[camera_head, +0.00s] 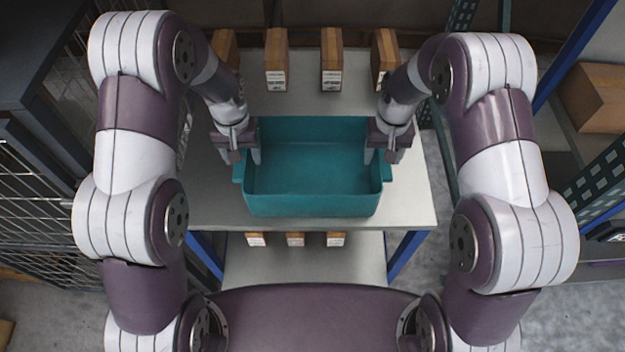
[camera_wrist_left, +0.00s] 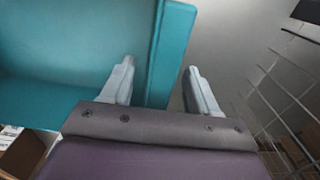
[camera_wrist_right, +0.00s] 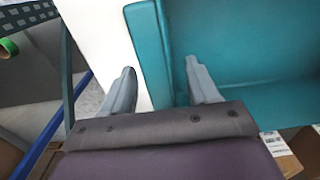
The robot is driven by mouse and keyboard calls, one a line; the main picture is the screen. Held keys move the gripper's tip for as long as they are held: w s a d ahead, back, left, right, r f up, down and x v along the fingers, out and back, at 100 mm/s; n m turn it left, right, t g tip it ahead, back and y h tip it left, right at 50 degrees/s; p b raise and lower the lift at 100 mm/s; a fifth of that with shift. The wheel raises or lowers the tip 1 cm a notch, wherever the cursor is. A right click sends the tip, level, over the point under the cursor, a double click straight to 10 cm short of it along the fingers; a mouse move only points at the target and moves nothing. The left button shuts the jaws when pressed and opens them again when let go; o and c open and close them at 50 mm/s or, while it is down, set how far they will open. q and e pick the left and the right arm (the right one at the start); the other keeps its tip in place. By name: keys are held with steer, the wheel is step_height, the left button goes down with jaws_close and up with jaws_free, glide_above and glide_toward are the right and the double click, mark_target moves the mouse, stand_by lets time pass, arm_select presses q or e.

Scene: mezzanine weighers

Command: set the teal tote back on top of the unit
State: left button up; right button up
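The teal tote (camera_head: 312,203) is an empty open box, upright and level, over the pale top board (camera_head: 408,205) of the unit near its front edge. It looks set on the board, but its underside is hidden. My left gripper (camera_head: 241,150) is at the tote's left end wall, and my right gripper (camera_head: 389,148) is at its right end wall. In the left wrist view the fingers (camera_wrist_left: 160,85) stand open on either side of the tote's wall (camera_wrist_left: 168,50). In the right wrist view the fingers (camera_wrist_right: 160,82) also stand apart, straddling the wall (camera_wrist_right: 150,50) with gaps visible.
Several brown boxes (camera_head: 331,60) stand in a row behind the tote. Smaller boxes (camera_head: 295,239) sit on the lower shelf (camera_head: 300,265). A wire cage (camera_head: 35,195) is on the left. A blue-framed rack with a cardboard box (camera_head: 597,97) is on the right.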

arm_select(q)
steer(key=shift+s+r, duration=0.1)
arm_select(e)
steer(key=shift+s+r, duration=0.1)
steer(key=shift+r, duration=0.1)
arm_select(q)
step_height(320, 180, up, 12)
arm_select(e)
step_height(320, 180, up, 12)
stand_by(0.3)
